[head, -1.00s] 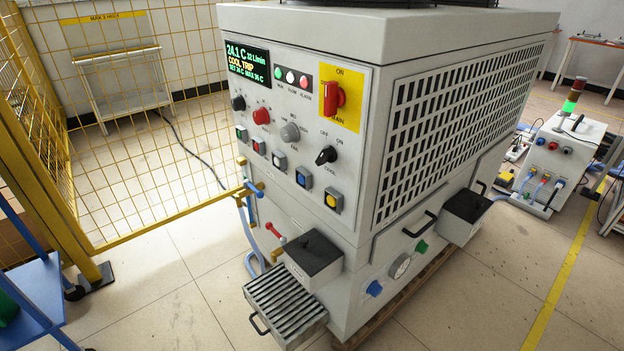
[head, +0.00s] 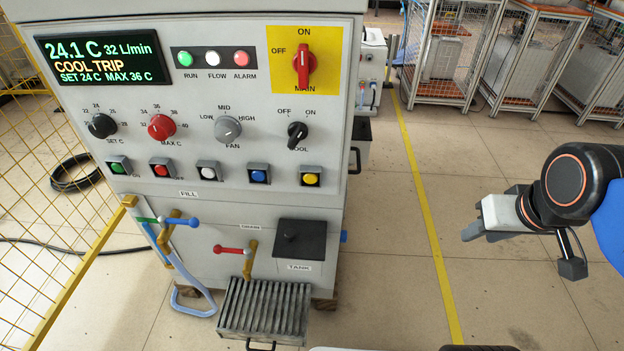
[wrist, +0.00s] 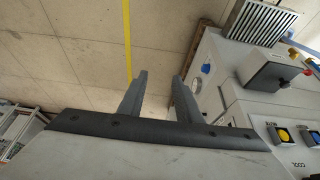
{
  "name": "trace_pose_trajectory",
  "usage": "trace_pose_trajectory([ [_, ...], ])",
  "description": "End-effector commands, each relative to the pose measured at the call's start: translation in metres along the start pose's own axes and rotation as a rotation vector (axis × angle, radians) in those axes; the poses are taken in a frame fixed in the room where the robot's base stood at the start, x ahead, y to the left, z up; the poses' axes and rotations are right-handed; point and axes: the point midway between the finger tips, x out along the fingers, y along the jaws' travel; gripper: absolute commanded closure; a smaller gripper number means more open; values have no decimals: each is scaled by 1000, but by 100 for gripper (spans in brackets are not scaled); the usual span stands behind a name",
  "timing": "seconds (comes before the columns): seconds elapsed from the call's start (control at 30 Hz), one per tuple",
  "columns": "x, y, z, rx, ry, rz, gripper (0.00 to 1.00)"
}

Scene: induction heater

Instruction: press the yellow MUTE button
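The yellow button (head: 310,179) is the rightmost in a row of square push buttons on the front panel of the grey machine. In the wrist view the yellow button (wrist: 284,135) shows at the lower right, beside a blue one, with a label that seems to read MUTE. My gripper (head: 470,236) is to the right of the machine, well apart from the panel. In the wrist view its two fingers (wrist: 158,88) are spread with a gap between them and nothing held.
The display (head: 103,58) reads COOL TRIP, and the ALARM lamp (head: 241,59) looks pink-red. A black COOL knob (head: 297,134) sits just above the button. The TANK box (head: 300,240) juts out below.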

Motion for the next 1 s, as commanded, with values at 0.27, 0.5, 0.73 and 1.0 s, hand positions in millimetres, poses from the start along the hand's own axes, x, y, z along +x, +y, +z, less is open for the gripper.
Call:
trace_pose_trajectory([
  [0.27, 0, 0, 0, 0, 0, 0, 69],
  [0.5, 0, 0, 0, 0, 0, 0, 100],
  [0.73, 0, 0, 0, 0, 0, 0, 100],
  [1.0, 0, 0, 0, 0, 0, 0, 100],
])
